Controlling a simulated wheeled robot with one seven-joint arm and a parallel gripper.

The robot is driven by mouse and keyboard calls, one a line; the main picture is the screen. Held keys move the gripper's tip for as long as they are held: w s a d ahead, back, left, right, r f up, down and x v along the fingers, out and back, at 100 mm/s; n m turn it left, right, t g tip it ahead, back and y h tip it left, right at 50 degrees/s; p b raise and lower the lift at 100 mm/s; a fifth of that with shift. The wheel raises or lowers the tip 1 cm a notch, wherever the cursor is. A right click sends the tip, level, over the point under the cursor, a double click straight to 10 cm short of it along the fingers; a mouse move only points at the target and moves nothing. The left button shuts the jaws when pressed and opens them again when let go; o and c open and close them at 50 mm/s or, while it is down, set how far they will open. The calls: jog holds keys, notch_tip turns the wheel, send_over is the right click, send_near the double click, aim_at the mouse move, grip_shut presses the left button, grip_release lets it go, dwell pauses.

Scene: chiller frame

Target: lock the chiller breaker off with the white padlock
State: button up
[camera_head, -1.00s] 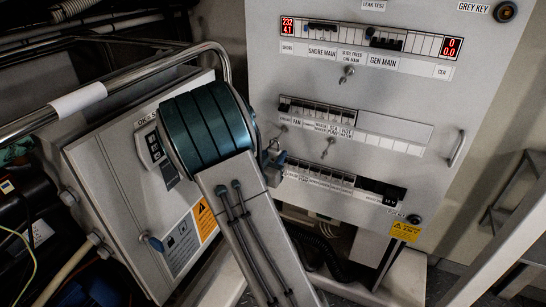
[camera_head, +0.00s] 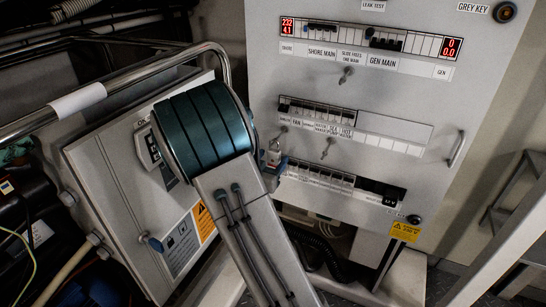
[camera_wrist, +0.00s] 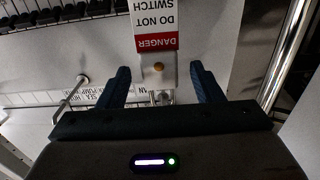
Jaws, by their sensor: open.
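The white padlock (camera_wrist: 149,70) shows upside down in the wrist view, with a brass-coloured spot on its body. A white and red tag (camera_wrist: 156,28) reading DANGER DO NOT SWITCH is beside it. My gripper (camera_wrist: 162,84) is open, with one blue finger on each side of the padlock and gaps between. The padlock also shows in the head view (camera_head: 273,153), just above a blue fingertip, in front of the panel. What its shackle hangs on cannot be made out. Breaker rows show in the head view (camera_head: 318,113), but I cannot read which one is the chiller's.
The grey panel (camera_head: 440,105) carries breaker rows, metal pegs (camera_head: 328,147) and a handle (camera_head: 456,148). A peg (camera_wrist: 70,97) stands left of my fingers in the wrist view. A metal rail (camera_head: 110,85) and a grey box (camera_head: 110,175) are at left.

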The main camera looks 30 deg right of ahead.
jog(key=v, duration=1.2)
jog(key=w+a+r+n+y+p, duration=0.1)
jog(key=a+r+n+y+p, duration=0.5)
jog(key=a+y, duration=0.6)
jog(key=s+d+r+n+g+y+p, duration=0.1)
jog(key=s+d+r+n+g+p, duration=0.1)
jog(key=s, duration=0.7)
jog(key=s+d+r+n+g+y+p, duration=0.1)
jog(key=s+d+r+g, duration=0.3)
jog(key=s, duration=0.5)
jog(key=shift+s+r+n+g+p, duration=0.3)
jog(key=shift+r+n+g, duration=0.3)
jog(key=shift+g, duration=0.5)
